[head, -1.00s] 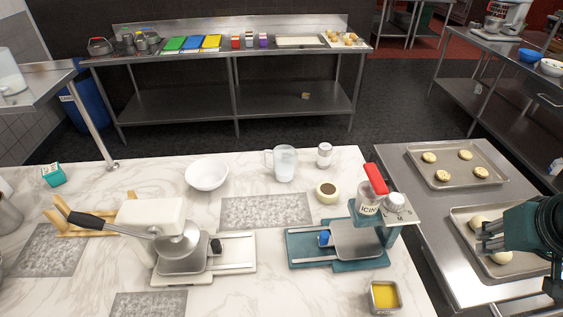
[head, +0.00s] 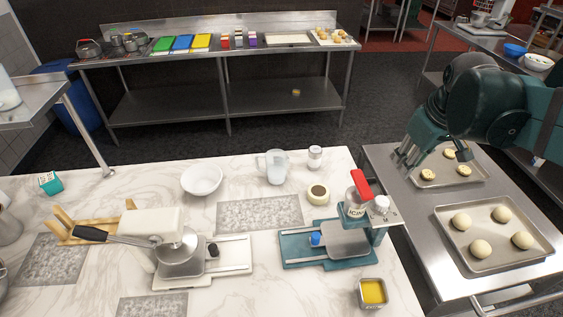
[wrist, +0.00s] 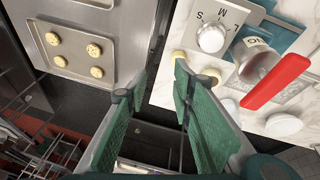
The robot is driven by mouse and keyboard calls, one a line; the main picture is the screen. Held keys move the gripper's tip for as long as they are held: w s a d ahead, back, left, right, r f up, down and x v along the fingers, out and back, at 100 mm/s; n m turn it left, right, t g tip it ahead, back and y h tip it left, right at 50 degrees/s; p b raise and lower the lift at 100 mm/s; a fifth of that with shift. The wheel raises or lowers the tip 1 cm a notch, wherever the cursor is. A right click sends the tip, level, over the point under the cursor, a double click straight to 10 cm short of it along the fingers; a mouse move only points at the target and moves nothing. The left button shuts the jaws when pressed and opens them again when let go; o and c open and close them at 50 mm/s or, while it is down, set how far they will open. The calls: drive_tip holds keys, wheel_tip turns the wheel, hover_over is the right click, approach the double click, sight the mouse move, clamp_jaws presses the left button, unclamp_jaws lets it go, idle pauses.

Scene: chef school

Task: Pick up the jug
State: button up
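The jug (head: 276,167) is clear and pale with a handle on its left side. It stands upright near the back edge of the marble counter in the head view. My gripper (head: 413,168) is raised well to the right of it, over the metal side table and the far cookie tray. In the wrist view my gripper (wrist: 158,82) has its two green fingers spread with nothing between them. I cannot pick out the jug with certainty in the wrist view.
A white shaker (head: 315,158) and a round brown-topped container (head: 318,194) stand right of the jug. A white bowl (head: 202,180) is to its left. The grey patterned mat (head: 260,213) in front is clear.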

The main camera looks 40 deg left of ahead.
drive_tip(key=w+a+f+n+g+p, duration=0.2)
drive_tip(key=a+n+p, duration=0.35)
drive_tip(key=a, duration=1.95)
drive_tip(key=s+a+f+n+p, duration=0.1)
drive_tip(key=s+a+f+n, duration=0.1)
drive_tip(key=a, duration=0.6)
drive_tip(key=s+a+f+n+g+h+p, duration=0.1)
drive_tip(key=s+a+f+n+p, duration=0.1)
drive_tip(key=a, duration=0.6)
drive_tip(key=s+a+f+n+p, duration=0.2)
drive_tip(key=s+a+f+n, duration=0.1)
drive_tip(key=a, duration=0.5)
drive_tip(key=shift+s+a+f+h, duration=0.1)
drive_tip(key=shift+s+f+h, duration=0.1)
drive_tip(key=shift+s+f, duration=0.3)
drive_tip(key=shift+s+a+f+h, duration=0.1)
drive_tip(key=shift+s+f+h, duration=0.15)
drive_tip(key=shift+f, duration=0.35)
drive_tip(key=shift+s+a+f+n, duration=0.15)
drive_tip(key=shift+s+a+n, duration=0.05)
drive_tip(key=shift+n, duration=0.05)
drive_tip(key=shift+f, duration=3.4)
drive_tip(key=shift+d+f+p, duration=0.1)
drive_tip(key=shift+p, duration=0.2)
